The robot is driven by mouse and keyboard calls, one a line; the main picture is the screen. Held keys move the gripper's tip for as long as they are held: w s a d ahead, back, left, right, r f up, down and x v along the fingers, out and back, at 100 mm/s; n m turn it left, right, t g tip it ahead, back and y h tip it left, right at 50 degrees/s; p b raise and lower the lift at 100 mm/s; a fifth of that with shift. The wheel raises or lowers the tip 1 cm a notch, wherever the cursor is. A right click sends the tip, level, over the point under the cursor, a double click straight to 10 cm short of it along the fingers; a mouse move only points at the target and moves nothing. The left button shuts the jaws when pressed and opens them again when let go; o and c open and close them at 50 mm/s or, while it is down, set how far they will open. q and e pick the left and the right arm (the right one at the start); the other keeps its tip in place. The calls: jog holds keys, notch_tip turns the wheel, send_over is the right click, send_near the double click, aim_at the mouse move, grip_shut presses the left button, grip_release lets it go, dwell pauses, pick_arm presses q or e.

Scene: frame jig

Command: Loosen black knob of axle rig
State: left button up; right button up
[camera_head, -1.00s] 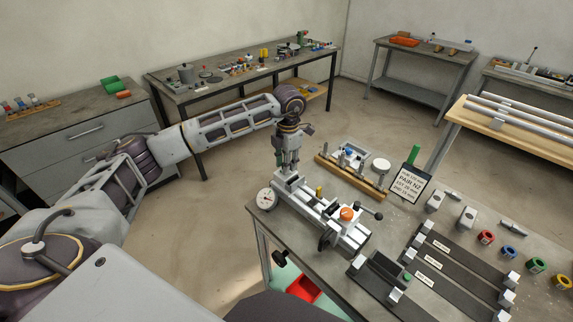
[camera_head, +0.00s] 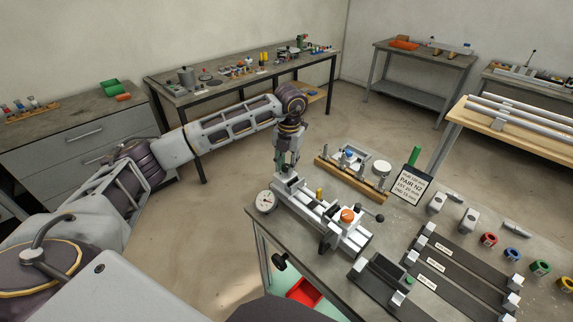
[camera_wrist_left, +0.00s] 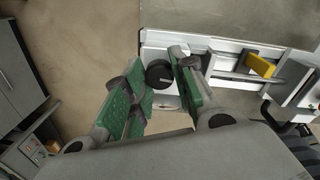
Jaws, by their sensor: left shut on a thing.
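The axle rig (camera_head: 318,212) is a light grey rail with an orange knob (camera_head: 347,215) and a dial gauge (camera_head: 265,200) at its left end. My left gripper (camera_head: 284,172) points down at the rig's far left end, near the dial. In the left wrist view, the round black knob (camera_wrist_left: 159,74) lies between the green-padded fingers of my left gripper (camera_wrist_left: 157,68), which is shut on it. The fingers partly cover the knob's sides. In the head view the gripper hides this knob. My right gripper is out of view.
A wooden rack (camera_head: 350,180) and a sign (camera_head: 409,187) stand behind the rig. Dark labelled strips (camera_head: 450,262) and coloured rings (camera_head: 512,254) lie to the right. A yellow piece (camera_wrist_left: 261,66) sits on the rig's rail. A red bin (camera_head: 303,292) is below the table.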

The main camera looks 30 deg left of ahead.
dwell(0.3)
pick_arm(q)
jog(key=o, duration=1.1)
jog(key=shift+c, duration=0.2)
notch_tip(320, 180, up, 12)
jog(key=shift+d, duration=0.3)
jog(key=shift+f, duration=0.1)
